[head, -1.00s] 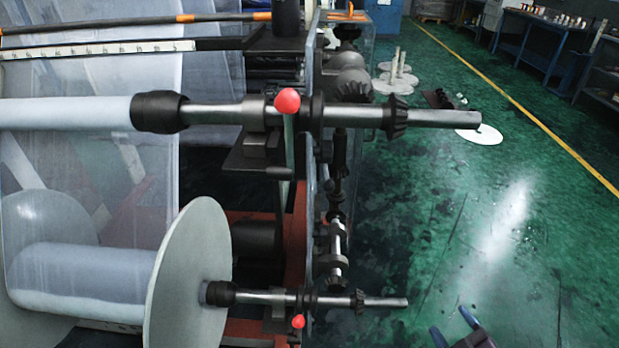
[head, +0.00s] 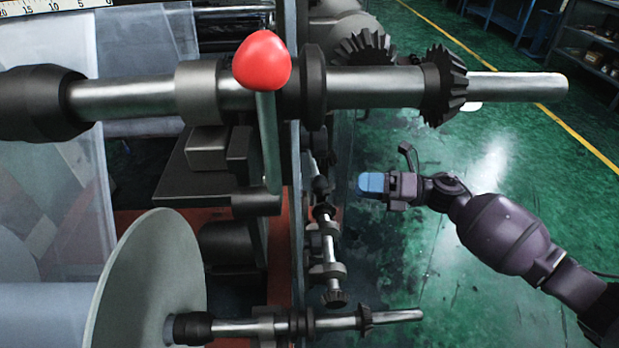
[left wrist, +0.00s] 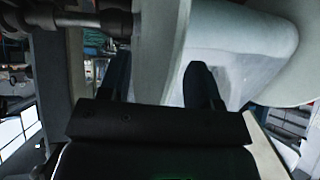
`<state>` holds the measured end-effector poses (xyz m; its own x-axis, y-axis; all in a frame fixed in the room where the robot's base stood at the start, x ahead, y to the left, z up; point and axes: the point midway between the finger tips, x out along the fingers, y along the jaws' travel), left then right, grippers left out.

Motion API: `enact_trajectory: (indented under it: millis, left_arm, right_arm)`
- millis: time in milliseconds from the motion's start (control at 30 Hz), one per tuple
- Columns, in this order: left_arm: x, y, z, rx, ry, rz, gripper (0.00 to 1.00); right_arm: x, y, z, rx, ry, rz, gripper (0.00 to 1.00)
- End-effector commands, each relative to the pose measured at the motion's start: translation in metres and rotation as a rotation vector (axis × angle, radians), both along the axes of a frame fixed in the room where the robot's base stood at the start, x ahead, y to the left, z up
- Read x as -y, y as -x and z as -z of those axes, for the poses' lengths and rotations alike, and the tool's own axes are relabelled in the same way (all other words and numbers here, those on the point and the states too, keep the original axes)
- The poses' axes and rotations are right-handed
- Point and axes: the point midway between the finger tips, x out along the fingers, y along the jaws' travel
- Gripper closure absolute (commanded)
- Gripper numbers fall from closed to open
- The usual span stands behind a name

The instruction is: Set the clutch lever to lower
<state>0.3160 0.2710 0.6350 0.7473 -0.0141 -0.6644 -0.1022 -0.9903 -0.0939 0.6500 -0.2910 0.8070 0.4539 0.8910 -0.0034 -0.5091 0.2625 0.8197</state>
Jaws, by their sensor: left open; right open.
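A lever with a red knob (head: 262,60) stands in front of the upper shaft (head: 350,88). Its thin metal rod (head: 268,140) is close to upright, with its lower end beside a dark bracket. My right gripper (head: 372,186) is to the right of the lever and below the upper shaft. It looks empty and clear of the lever; its blue fingertips point left, and it is open. My left gripper (left wrist: 160,82) is outside the head view. In the left wrist view its two dark fingers are apart, with a pale disc edge (left wrist: 158,60) showing between them.
A lower shaft (head: 345,322) with a small bevel gear runs below, beside a large roll disc (head: 160,280). A slanting shaft (head: 328,235) with collars lies between the two shafts. Bevel gears (head: 445,85) stick out on the upper shaft. Green floor (head: 420,270) is open to the right.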

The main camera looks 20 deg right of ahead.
Motion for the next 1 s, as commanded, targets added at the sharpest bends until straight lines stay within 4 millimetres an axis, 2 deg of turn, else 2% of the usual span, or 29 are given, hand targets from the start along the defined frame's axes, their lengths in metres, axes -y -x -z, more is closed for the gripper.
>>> enact_trajectory:
  millis: [533, 733, 1000]
  left_arm:
    - [0.001, 0.005, 0.005, -0.007, -0.006, 0.007, 0.42]
    - [0.002, 0.002, 0.001, 0.003, -0.007, 0.009, 0.42]
    - [0.002, 0.001, 0.000, 0.006, -0.007, 0.010, 0.42]
  right_arm:
    - [-0.075, -0.038, 0.000, -0.001, -0.005, 0.001, 0.35]
    - [-0.089, -0.045, 0.000, -0.003, -0.005, 0.001, 0.35]
    - [-0.091, -0.046, -0.001, -0.002, -0.005, 0.003, 0.35]
